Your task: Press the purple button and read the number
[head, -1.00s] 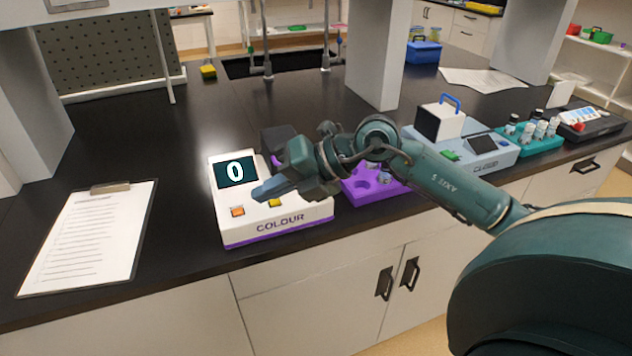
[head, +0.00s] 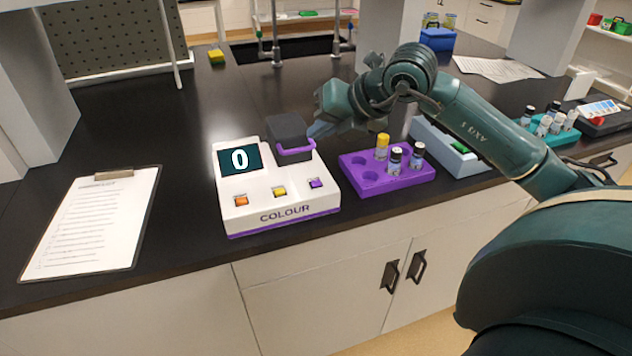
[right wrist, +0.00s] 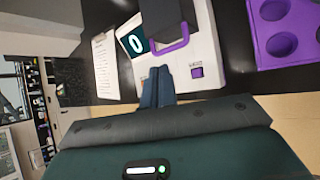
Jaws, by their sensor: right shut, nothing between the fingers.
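The white COLOUR meter (head: 262,205) stands on the black bench, with a purple base strip. Its screen (head: 240,160) reads 0. On its front are an orange button (head: 241,201), a yellow button (head: 279,191) and the purple button (head: 316,183) at the right. The purple button also shows in the right wrist view (right wrist: 197,72). A dark lid (head: 287,130) with a purple handle is closed at the meter's upper right. My right gripper (head: 316,128) is by the lid's right side, above and behind the purple button; its fingertips (right wrist: 157,75) are shut and empty. My left gripper is out of view.
A purple rack (head: 357,172) with several vials stands right of the meter. A clipboard (head: 92,225) lies at the left. The bench between clipboard and meter is clear.

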